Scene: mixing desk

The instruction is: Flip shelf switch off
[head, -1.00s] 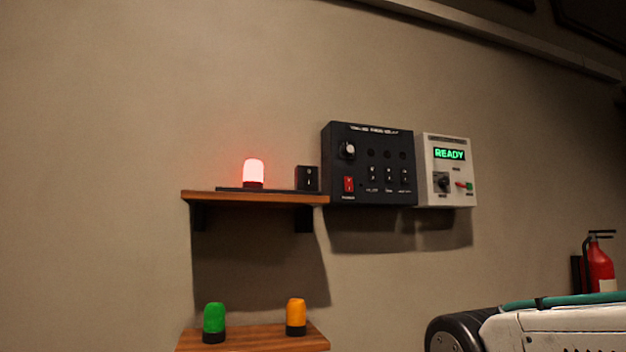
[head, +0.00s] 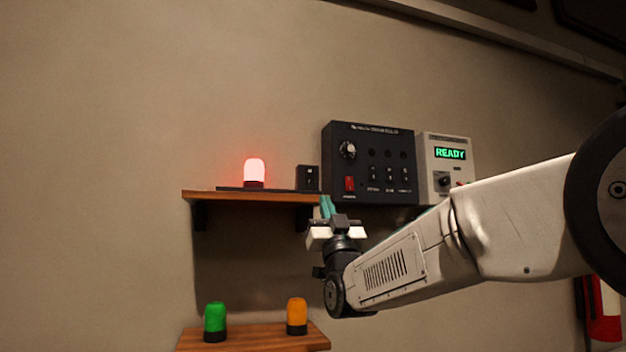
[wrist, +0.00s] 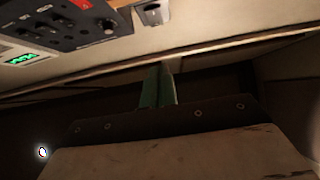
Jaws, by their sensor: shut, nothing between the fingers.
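The shelf switch is a small black box (head: 307,178) with a light-marked rocker, at the right end of the upper shelf in the head view. Its rocker position is too small to tell. What appears to be the same box (wrist: 152,12) shows at the top edge of the wrist view. A red lamp (head: 254,172) on the same shelf glows. My gripper (head: 327,205) is shut and empty, its teal fingers pointing up just below and right of the switch box, near the shelf's right end. The closed fingers (wrist: 158,85) also show in the wrist view.
The upper shelf (head: 250,197) is wooden. A black control panel (head: 368,163) and a white box reading READY (head: 449,153) are on the wall to the right. Below, a lower shelf (head: 258,338) holds an unlit green lamp (head: 215,322) and an orange lamp (head: 297,316).

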